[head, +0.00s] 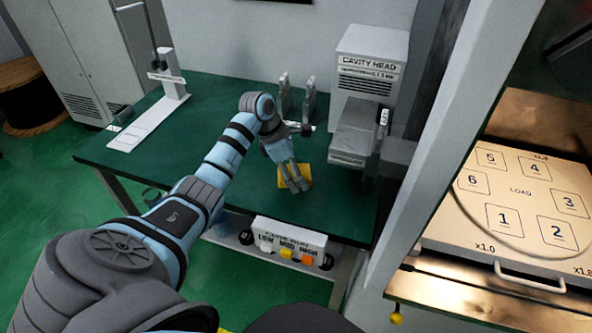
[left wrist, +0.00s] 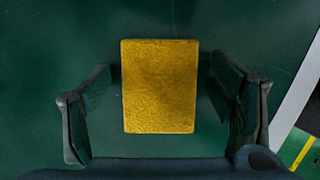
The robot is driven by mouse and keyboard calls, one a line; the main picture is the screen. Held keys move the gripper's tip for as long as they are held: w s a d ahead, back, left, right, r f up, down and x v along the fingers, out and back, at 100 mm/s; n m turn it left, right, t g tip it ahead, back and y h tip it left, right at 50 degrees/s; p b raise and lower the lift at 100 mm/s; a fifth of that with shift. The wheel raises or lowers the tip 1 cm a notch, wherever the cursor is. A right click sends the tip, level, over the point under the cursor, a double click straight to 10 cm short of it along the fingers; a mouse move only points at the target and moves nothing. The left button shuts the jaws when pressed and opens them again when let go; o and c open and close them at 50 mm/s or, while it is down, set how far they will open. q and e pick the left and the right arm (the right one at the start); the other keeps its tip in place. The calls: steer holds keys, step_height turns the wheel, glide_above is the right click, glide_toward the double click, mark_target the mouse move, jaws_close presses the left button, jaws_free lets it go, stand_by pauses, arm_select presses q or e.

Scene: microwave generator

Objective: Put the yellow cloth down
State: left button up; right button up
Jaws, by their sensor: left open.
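The yellow cloth (left wrist: 159,88) is a flat rectangle lying on the green table top (left wrist: 40,40). In the left wrist view it sits between the two spread fingers of my left gripper (left wrist: 163,115), with a gap on each side. In the head view the cloth (head: 283,181) shows only in part, behind the fingers of my left gripper (head: 294,186), which point down over it. My left gripper is open and does not hold the cloth. My right gripper is in neither view.
The cavity head unit (head: 368,62) stands at the back right of the table (head: 215,92). Grey upright posts (head: 296,98) stand behind my left wrist. A white stand (head: 170,85) is at the back left. A button box (head: 287,245) is at the front edge. The microwave tray (head: 515,215) is at right.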

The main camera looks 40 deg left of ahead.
arm_select(q)
steer(key=p+v, duration=0.1)
steer(key=v, duration=1.1)
steer(key=shift+r, duration=0.3)
